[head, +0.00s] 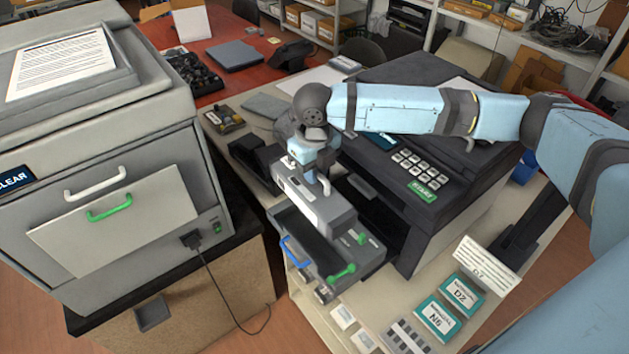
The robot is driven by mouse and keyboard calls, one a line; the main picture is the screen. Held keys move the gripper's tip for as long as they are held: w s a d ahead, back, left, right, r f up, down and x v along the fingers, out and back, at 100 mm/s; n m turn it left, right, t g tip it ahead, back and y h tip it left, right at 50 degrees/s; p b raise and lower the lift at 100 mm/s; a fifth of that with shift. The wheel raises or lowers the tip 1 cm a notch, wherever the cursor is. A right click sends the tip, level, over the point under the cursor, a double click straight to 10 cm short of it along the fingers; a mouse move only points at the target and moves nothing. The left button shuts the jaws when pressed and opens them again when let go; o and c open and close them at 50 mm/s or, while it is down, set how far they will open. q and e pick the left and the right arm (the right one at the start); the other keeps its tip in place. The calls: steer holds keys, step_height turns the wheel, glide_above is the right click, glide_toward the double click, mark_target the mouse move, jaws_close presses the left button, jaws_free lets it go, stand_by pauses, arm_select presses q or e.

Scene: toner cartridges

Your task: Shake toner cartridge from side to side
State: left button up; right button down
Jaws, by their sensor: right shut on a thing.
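A long grey toner cartridge (331,210) is at the front left of the dark copier (425,205). My right gripper (314,176) reaches in from the right, points down and is shut on the cartridge near its back end. The gripper and wrist hide part of that end. Just below and in front of the cartridge is a grey tray-like part (325,268) with a blue handle (296,252) and a green handle (341,272). I cannot tell whether the cartridge touches it. My left gripper is not in view.
A large grey machine (110,190) with a white panel stands at left, its power cable hanging. Teal boxes (437,320) and a white card (487,267) are at front right. A red table (230,50) and shelves are behind. My right arm spans above the copier.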

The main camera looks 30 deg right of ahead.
mark_target(329, 187)
steer(key=shift+r, duration=0.25)
steer(key=s+p, duration=0.2)
steer(key=s, duration=0.1)
steer(key=s+p, duration=0.1)
steer(key=s, duration=0.1)
steer(key=shift+d+r, duration=0.1)
steer(key=shift+d, duration=0.25)
steer(key=shift+s, duration=0.35)
steer(key=shift+w, duration=0.1)
steer(key=w, duration=0.1)
steer(key=w+p, duration=0.1)
steer(key=w, duration=0.3)
steer(key=shift+a, duration=0.4)
steer(key=shift+w+f, duration=0.2)
steer(key=shift+w, duration=0.15)
steer(key=shift+s, duration=0.15)
